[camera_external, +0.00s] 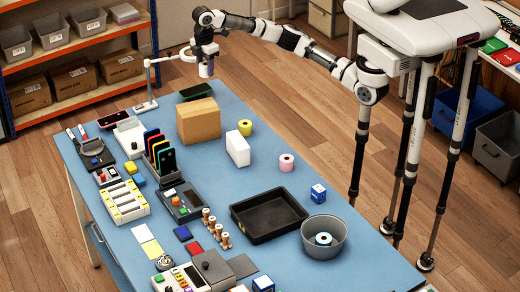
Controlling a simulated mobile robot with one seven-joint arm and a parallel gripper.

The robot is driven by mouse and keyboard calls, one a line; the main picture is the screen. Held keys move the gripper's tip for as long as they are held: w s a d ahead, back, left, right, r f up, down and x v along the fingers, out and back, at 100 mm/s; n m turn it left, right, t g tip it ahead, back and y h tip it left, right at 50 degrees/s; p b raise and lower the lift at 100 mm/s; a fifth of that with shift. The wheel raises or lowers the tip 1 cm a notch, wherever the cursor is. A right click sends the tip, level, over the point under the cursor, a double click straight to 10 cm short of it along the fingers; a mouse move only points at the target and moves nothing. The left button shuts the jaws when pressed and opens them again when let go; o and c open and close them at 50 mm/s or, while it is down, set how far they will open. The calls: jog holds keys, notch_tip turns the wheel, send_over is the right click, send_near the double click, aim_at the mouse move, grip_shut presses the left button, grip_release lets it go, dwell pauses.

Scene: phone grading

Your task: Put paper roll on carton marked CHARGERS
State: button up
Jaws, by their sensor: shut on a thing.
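My gripper (205,68) is at the upper left, raised above the far end of the blue table. It is shut on a small lilac-grey thing, too small and partly hidden to tell if it is a paper roll. A white and blue roll (323,239) sits inside a grey bowl (338,226). A plain brown carton (198,121) stands on the table, in front of my gripper. Labelled cartons (121,66) are on the shelf; I cannot read any CHARGERS marking.
A white box (238,149) stands beside the brown carton. A lamp on a thin stand (146,105) reaches close to my gripper. Phones in a rack (160,150) and several devices crowd the left side. A black tray (268,215) lies near the middle right.

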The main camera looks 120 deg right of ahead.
aim_at(206, 73)
notch_tip(206, 73, down, 15)
jog(key=shift+f+p, duration=0.1)
jog(key=shift+p, duration=0.5)
jog(key=shift+f, duration=0.1)
jog(key=o, duration=1)
notch_tip(206, 73, up, 12)
jog(key=shift+r+b, duration=0.2)
jog(key=shift+b, duration=0.4)
